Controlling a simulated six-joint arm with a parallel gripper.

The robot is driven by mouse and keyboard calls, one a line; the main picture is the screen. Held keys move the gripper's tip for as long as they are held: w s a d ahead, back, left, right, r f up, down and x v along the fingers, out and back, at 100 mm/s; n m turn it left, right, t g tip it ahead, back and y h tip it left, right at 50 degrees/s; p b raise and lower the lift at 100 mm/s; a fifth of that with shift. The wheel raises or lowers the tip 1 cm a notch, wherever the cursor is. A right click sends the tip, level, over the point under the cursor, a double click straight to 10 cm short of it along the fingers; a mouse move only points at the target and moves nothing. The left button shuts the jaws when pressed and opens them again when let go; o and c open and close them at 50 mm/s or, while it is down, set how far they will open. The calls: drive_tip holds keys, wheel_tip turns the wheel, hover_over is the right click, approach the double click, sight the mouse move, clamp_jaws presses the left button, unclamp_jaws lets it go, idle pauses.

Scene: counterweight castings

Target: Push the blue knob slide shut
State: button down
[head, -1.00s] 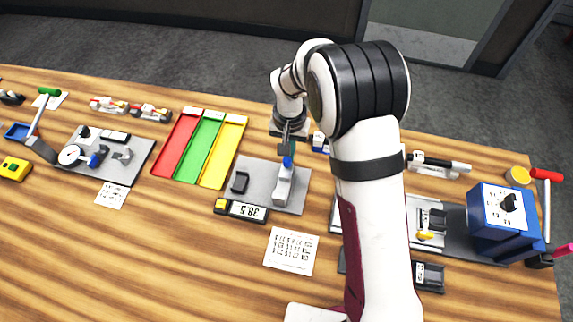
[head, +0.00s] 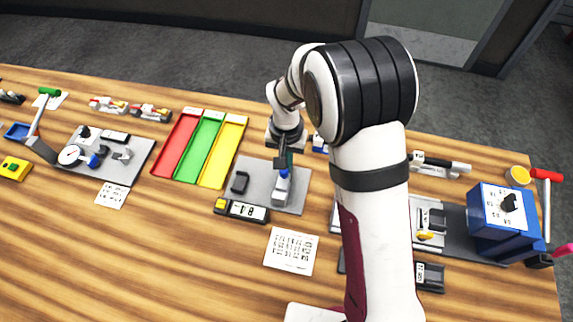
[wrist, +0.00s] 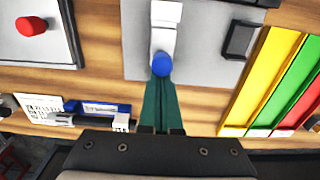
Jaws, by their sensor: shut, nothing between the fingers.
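The blue knob (head: 283,173) sits on the back end of a pale metal slide (head: 281,190) on a grey plate (head: 261,180). In the wrist view the blue knob (wrist: 161,65) stands at the tip of my gripper (wrist: 161,78), with the pale slide (wrist: 163,20) beyond it. My gripper (head: 284,163) is shut and empty, its green fingers together behind the knob. The fingertips appear to touch the knob. The contact itself is partly hidden.
A digital readout (head: 247,211) and a black block (head: 240,182) sit beside the slide. Red, green and yellow trays (head: 222,155) lie left. A blue box (head: 502,220) stands at the right. The table front is mostly clear around a printed card (head: 291,250).

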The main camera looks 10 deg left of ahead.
drive_tip(key=shift+s, duration=0.7)
idle(0.8)
drive_tip(key=shift+w, duration=0.2)
drive_tip(key=shift+r, duration=0.15)
wheel_tip(320, 180, up, 7)
drive_tip(key=shift+w, duration=0.15)
idle(0.5)
